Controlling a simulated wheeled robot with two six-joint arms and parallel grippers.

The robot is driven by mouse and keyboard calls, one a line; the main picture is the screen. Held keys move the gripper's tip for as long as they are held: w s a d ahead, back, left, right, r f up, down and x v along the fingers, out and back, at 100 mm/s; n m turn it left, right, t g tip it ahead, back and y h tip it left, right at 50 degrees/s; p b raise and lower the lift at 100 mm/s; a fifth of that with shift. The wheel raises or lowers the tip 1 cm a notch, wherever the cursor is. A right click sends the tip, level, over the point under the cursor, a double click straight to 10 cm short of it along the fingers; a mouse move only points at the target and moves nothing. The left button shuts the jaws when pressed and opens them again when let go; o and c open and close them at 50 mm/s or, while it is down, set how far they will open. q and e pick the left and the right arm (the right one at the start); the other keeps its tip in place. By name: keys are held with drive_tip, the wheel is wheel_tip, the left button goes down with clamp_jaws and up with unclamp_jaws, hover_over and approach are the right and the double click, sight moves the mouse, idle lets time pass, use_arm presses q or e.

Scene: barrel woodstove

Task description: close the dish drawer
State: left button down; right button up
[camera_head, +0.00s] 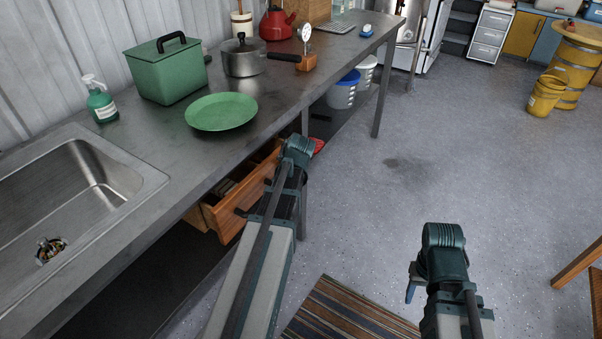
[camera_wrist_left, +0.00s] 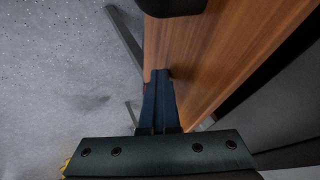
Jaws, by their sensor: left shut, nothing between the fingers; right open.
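The wooden dish drawer (camera_head: 233,213) hangs pulled out under the metal counter, with items inside it. My left arm crosses in front of it and hides part of its front. In the left wrist view the drawer's wooden front (camera_wrist_left: 215,60) is close, with a black handle (camera_wrist_left: 172,5) at the top edge. My left gripper (camera_wrist_left: 160,78) is shut and empty, its fingertips at the drawer front's near edge; I cannot tell whether they touch it. In the head view the left fingers are hidden. My right gripper (camera_head: 411,291) is open and empty, above the floor, away from the drawer.
The counter (camera_head: 150,140) holds a sink (camera_head: 75,190), a green plate (camera_head: 221,112), a green box (camera_head: 168,75) and a pot (camera_head: 243,60). A counter leg (camera_head: 304,215) stands near my left arm. A striped rug (camera_head: 345,315) lies below.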

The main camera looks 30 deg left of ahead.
use_arm(q)
drive_tip(key=shift+a, duration=1.15)
drive_tip(key=shift+d, duration=0.15)
